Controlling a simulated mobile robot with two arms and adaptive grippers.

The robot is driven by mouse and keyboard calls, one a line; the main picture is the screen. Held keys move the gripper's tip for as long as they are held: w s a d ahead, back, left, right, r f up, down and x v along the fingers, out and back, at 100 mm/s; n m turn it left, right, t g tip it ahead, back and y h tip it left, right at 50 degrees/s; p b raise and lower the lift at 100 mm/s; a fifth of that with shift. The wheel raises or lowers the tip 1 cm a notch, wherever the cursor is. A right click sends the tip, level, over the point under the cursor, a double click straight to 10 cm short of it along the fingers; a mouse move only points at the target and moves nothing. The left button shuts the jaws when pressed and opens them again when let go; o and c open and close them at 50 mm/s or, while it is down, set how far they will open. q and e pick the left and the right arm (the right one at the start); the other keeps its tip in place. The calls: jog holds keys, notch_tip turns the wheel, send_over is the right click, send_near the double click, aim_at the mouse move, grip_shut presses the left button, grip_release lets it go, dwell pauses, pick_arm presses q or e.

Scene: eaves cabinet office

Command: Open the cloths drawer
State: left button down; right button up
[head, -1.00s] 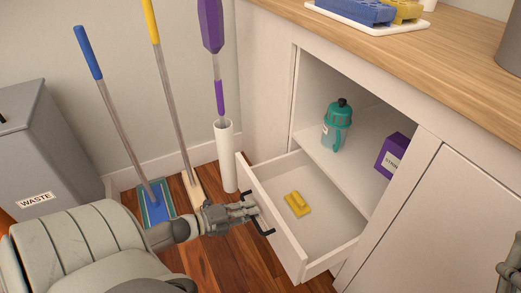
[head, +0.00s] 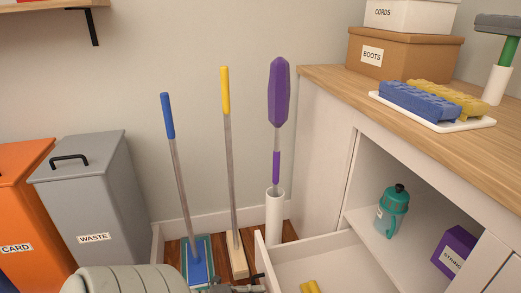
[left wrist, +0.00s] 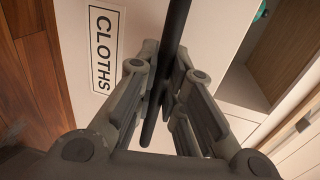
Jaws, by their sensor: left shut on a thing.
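The cloths drawer (head: 322,260) is pulled out from the white cabinet, and a folded yellow cloth (head: 311,287) lies in it, cut by the bottom edge of the head view. In the left wrist view the drawer front bears a CLOTHS label (left wrist: 104,48) beside its dark bar handle (left wrist: 176,28). My left gripper (left wrist: 163,82) is shut on this handle, with its fingers on both sides of the bar. In the head view only a little of my left gripper (head: 243,288) shows at the bottom edge. My right gripper is not in view.
Above the drawer, an open shelf holds a teal bottle (head: 391,211) and a purple box (head: 454,251). A blue mop (head: 184,190), a yellow-handled broom (head: 232,170) and a purple duster (head: 278,95) stand left of the drawer. A grey waste bin (head: 92,195) stands further left.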

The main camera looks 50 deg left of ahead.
pick_arm(q)
jog(key=c, duration=1.5)
grip_release()
jog(key=v, duration=1.2)
jog(key=shift+f, duration=0.1)
